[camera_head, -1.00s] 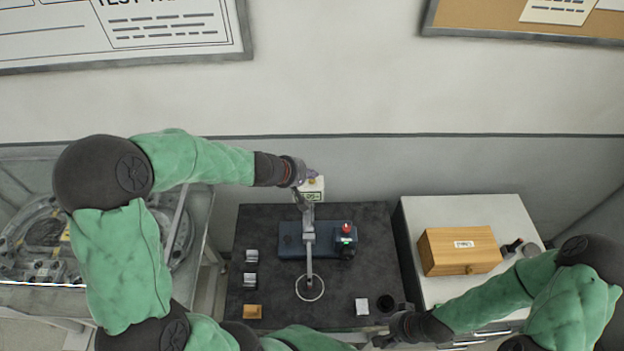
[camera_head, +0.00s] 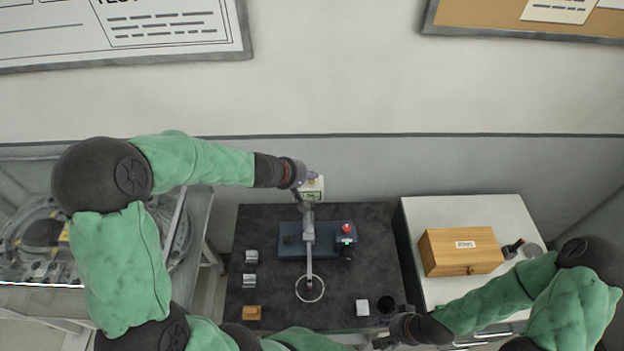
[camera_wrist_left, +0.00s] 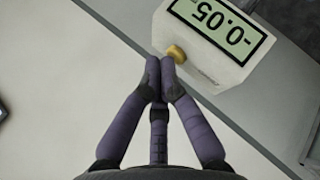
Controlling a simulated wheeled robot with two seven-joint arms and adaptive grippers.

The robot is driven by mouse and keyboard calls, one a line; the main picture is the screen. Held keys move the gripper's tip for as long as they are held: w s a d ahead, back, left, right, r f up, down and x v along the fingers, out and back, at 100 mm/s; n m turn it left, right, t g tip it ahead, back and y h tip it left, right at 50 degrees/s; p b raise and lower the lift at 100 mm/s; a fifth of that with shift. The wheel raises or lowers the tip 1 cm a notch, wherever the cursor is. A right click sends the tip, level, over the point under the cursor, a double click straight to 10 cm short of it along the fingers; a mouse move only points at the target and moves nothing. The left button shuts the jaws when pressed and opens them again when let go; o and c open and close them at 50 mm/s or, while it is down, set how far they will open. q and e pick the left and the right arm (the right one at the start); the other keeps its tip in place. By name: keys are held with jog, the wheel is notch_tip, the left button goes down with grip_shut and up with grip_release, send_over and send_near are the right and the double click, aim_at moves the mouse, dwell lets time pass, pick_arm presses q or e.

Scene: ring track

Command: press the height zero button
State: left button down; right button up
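The height gauge's white display box (camera_head: 313,193) stands at the back of the dark table, atop a grey post. In the left wrist view the box (camera_wrist_left: 226,72) has a green screen (camera_wrist_left: 219,25), upside down, reading -0.05. A small yellow button (camera_wrist_left: 176,53) sticks out of its edge. My left gripper (camera_head: 311,176) is shut and empty, its purple fingertips (camera_wrist_left: 161,66) together right beside the button. I cannot tell whether they touch it. My right gripper (camera_head: 380,341) is low at the table's front right; its fingers are too small to read.
On the dark table (camera_head: 370,275) are a blue base (camera_head: 290,245), a red-topped device (camera_head: 346,240), a ring (camera_head: 310,288), and small blocks (camera_head: 251,281). A wooden box (camera_head: 461,251) sits on the white cabinet at right. A wall is close behind the gauge.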

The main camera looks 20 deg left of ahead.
aim_at(310, 182)
pick_arm(q)
jog(key=shift+f, duration=0.1)
dwell(0.5)
jog(key=shift+r+p, duration=0.65)
jog(key=shift+r, duration=0.25)
jog(key=shift+r, duration=0.1)
notch_tip(310, 182, up, 5)
jog(key=p, duration=0.4)
dwell(0.6)
